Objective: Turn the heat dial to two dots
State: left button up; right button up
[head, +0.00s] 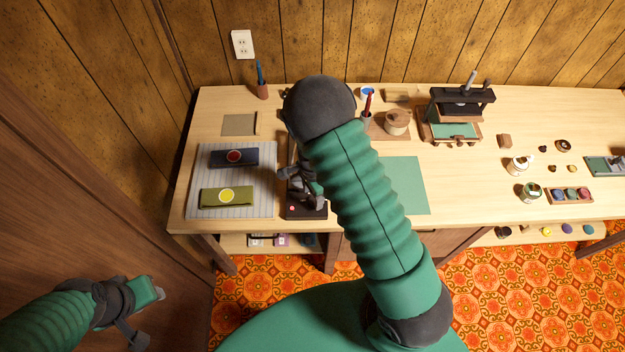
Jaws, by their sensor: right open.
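A dark device (304,213) with a small red light (292,208) stands near the table's front edge, right of the striped mat. My right arm reaches over the table, and its gripper (314,196) is open just above or at this device. The gripper and arm cover most of the device. I cannot make out the heat dial or its dots, nor tell whether the fingers touch anything. My left gripper (150,291) is low at the left, away from the table, and its jaw opening is not clear.
A striped mat (208,165) holds a dark folded cloth (233,157) and an olive one (227,197). A green mat (405,183) lies right of my arm. A press (461,110), a wooden pot (397,122) and small jars stand farther right. A brown panel (70,220) is at left.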

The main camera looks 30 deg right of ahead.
aim_at(313, 200)
notch_tip(313, 200, up, 15)
jog(key=shift+f+p, duration=0.2)
jog(key=shift+p, duration=0.2)
jog(key=s+a+r+n+t, duration=0.2)
jog(key=s+a+n, duration=0.5)
jog(key=n, duration=1.1)
jog(key=s+r, duration=0.1)
jog(key=s, duration=0.1)
jog(key=shift+s+a+n+t, duration=0.2)
jog(key=shift+s+n+t, duration=0.1)
jog(key=shift+s, duration=0.1)
jog(key=shift+s+r, duration=0.1)
jog(key=shift+r, duration=0.05)
jog(key=shift+c, duration=0.2)
